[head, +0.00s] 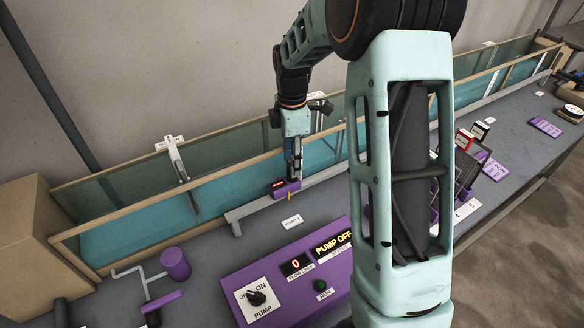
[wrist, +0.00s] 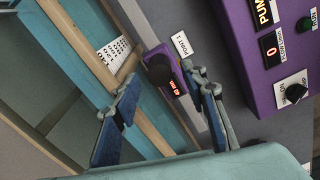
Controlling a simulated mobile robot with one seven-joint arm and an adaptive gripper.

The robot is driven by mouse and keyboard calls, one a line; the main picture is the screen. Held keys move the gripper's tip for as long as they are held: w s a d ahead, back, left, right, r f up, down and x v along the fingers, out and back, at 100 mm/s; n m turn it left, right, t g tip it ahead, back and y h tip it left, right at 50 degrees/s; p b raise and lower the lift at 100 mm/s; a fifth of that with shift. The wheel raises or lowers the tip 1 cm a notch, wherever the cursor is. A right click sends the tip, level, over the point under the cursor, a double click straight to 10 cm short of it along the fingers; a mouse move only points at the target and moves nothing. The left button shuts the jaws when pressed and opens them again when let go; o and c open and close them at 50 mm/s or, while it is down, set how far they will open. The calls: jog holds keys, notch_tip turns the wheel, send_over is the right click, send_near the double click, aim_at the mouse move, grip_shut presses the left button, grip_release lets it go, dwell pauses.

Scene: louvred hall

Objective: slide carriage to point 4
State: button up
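The carriage (head: 284,190) is a small purple block with a red lit display. It sits on the pale rail (head: 250,208) in front of the glass-walled channel, near a white label (head: 291,221). In the wrist view the carriage (wrist: 174,87) has a dark round top, and the label beside it reads POINT 1 (wrist: 181,44). My gripper (head: 293,172) points down right at the carriage. In the wrist view its fingers (wrist: 160,88) are apart, one on each side of the carriage, with a visible gap at the left finger. Contact at the right finger is unclear. A point 4 label is not legible.
A purple pump panel (head: 300,280) reading PUMP OFF stands at the front. A purple cylinder (head: 175,263) with pipes is at the left. A pale post (head: 175,160) crosses the channel. Cards (head: 472,136) and purple plates (head: 546,127) lie at the right. My arm hides the middle rail.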

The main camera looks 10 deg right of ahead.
aim_at(284, 181)
jog(key=shift+f, duration=1.75)
grip_shut()
